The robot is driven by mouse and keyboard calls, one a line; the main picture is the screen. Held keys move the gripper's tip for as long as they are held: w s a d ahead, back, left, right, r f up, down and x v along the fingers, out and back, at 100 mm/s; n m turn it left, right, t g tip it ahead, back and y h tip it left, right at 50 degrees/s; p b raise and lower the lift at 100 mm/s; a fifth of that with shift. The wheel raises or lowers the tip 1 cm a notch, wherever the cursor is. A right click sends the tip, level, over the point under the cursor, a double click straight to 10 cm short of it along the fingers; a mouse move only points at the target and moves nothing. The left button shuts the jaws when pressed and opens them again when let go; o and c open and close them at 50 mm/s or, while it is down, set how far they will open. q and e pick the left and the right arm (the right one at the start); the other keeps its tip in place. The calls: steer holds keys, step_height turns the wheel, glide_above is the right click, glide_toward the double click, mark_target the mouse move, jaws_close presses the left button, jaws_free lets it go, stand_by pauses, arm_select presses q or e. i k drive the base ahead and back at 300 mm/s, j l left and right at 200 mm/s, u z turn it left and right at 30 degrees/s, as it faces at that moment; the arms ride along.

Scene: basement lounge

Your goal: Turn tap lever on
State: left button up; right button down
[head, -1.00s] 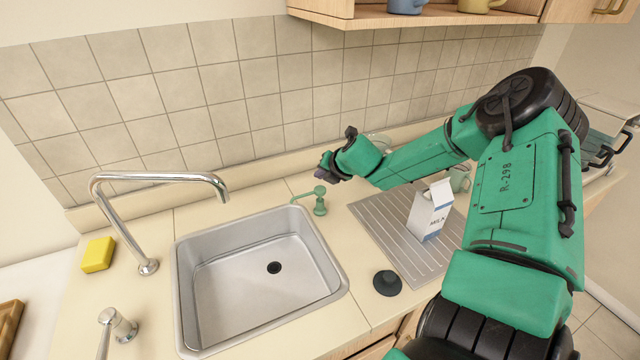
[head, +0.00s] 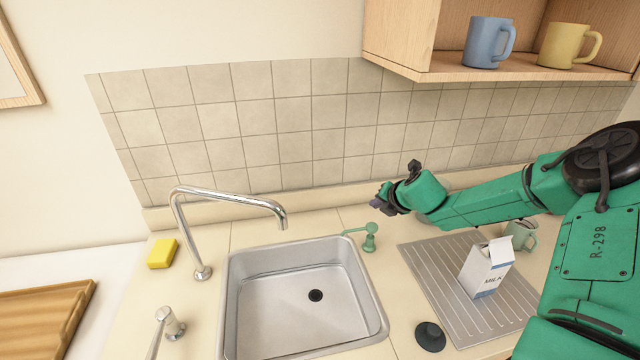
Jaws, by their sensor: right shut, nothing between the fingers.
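The tap is a tall chrome spout (head: 228,196) standing at the left of the steel sink (head: 250,262), its outlet hanging over the basin. A separate chrome fitting with a lever (head: 169,326) stands in front of the spout's base, at the lower left; its lever points down toward the picture's bottom edge, where its end is cut off. No water shows at the outlet. My right gripper (head: 379,204) is shut and empty, above the back of the counter near the green soap pump. It is far to the right of the lever and apart from it. My left gripper is not in view.
A green pump (head: 369,238) stands behind the sink's right corner. A milk carton (head: 485,268) and a green mug (head: 522,236) are at the drainer (head: 425,262). A dark stopper (head: 430,336) lies in front. A yellow sponge (head: 162,253) lies left. A shelf (head: 440,72) with mugs hangs above.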

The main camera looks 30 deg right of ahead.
mark_target(165, 315)
steer(key=k+j, duration=0.15)
steer(key=k, duration=0.35)
steer(key=k+j, duration=0.15)
steer(key=k, duration=0.35)
steer(key=k+j, duration=0.15)
steer(key=k, duration=0.3)
